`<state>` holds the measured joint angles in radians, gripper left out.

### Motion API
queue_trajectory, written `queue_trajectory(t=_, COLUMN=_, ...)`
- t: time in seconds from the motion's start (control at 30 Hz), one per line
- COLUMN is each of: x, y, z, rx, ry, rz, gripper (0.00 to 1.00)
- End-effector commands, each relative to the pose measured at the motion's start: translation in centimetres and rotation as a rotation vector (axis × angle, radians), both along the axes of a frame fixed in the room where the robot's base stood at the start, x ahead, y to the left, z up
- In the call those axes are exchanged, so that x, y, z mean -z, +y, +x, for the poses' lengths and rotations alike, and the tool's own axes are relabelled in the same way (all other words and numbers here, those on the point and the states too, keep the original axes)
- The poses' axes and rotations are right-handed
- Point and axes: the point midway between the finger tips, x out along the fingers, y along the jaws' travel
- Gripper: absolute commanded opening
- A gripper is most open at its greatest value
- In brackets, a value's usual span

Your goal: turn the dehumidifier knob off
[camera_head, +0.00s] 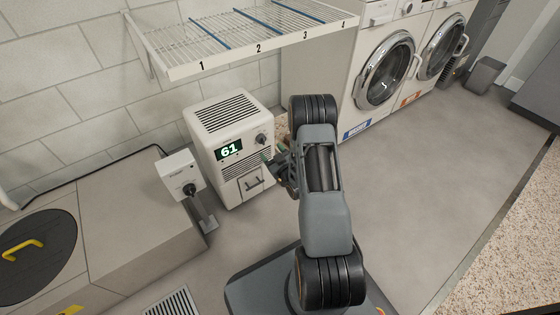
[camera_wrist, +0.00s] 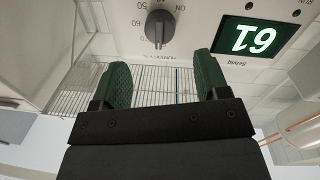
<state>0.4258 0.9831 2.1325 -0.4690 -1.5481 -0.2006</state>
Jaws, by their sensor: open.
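The dehumidifier (camera_head: 232,143) is a white box with a slatted top, standing on the floor by the wall. Its green display (camera_head: 229,149) reads 61. The dark round knob (camera_head: 261,139) is right of the display. In the wrist view, which is upside down, the knob (camera_wrist: 159,28) shows at the top, with dial marks 50, 60 and ON around it. Its bar lies roughly upright in that picture; the exact setting is unclear. My gripper (camera_wrist: 164,75) has green finger pads spread apart, empty, and short of the knob. In the head view my gripper (camera_head: 271,159) is just below the knob.
A small grey control box (camera_head: 181,174) with a black knob stands left of the dehumidifier. A wire shelf (camera_head: 250,40) with numbered slots hangs above. Washing machines (camera_head: 385,70) stand to the right. A round lid (camera_head: 38,258) with a yellow handle is at left.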

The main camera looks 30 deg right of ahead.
Motion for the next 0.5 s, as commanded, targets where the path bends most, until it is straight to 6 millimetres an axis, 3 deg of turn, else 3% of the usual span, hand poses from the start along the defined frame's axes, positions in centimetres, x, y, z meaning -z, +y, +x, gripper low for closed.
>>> queue_trajectory(t=0.2, x=-0.1, y=-0.2, z=-4.0, rx=0.003, ry=0.003, rz=0.003, gripper=0.68)
queue_trajectory(t=0.5, x=0.0, y=-0.3, z=-6.5, rx=0.001, ry=0.0, rz=0.001, gripper=0.68)
